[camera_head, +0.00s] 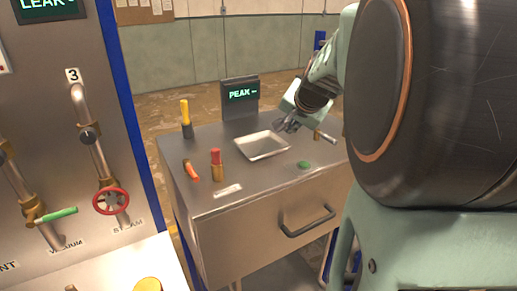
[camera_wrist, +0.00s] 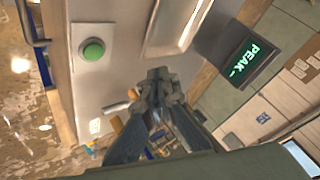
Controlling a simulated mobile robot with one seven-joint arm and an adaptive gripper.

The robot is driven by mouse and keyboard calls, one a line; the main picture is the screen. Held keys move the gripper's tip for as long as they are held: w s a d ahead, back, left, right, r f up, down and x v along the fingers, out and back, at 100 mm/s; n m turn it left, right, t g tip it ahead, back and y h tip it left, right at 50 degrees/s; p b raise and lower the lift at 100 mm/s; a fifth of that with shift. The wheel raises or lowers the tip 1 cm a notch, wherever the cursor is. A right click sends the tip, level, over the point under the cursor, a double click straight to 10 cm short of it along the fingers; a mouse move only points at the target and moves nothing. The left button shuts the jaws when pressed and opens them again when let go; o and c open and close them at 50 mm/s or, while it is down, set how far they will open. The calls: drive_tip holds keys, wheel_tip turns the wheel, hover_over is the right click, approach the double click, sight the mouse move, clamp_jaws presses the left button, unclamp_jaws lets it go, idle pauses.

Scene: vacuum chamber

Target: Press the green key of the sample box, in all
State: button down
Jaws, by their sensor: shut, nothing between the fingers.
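The green key (camera_head: 304,164) is a round green button on the top of a grey metal cabinet, near its front edge and right of the tray. In the wrist view the green key (camera_wrist: 93,50) sits on a pale square plate, at upper left. My gripper (camera_head: 288,126) hangs behind the key in the head view, over the back right of the cabinet top. In the wrist view my gripper (camera_wrist: 158,76) has its fingers together and empty, to the right of the key and apart from it. No label names the sample box.
An empty metal tray (camera_head: 262,146) lies left of the key. A dark screen (camera_head: 241,93) reading PEAK stands behind. A red handle (camera_head: 216,161), a yellow handle (camera_head: 186,116) and an orange handle (camera_head: 190,170) are at left. A short metal bar (camera_head: 325,137) is near my gripper.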

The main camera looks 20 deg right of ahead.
drive_tip(key=m, duration=0.2)
hover_over(305, 165)
drive_tip(key=shift+r, duration=0.4)
drive_tip(key=shift+f, duration=0.15)
wheel_tip(305, 165, down, 9)
drive_tip(key=b, duration=0.7)
drive_tip(key=shift+r, duration=0.2)
drive_tip(key=shift+f+b, duration=0.15)
drive_tip(key=shift+b, duration=0.2)
idle(0.4)
drive_tip(key=shift+f+b, duration=0.25)
drive_tip(key=shift+b, duration=0.1)
drive_tip(key=shift+f+b, duration=0.5)
idle(0.8)
drive_tip(key=shift+r, duration=0.1)
drive_tip(key=shift+r+p, duration=0.65)
drive_tip(key=shift+r, duration=0.15)
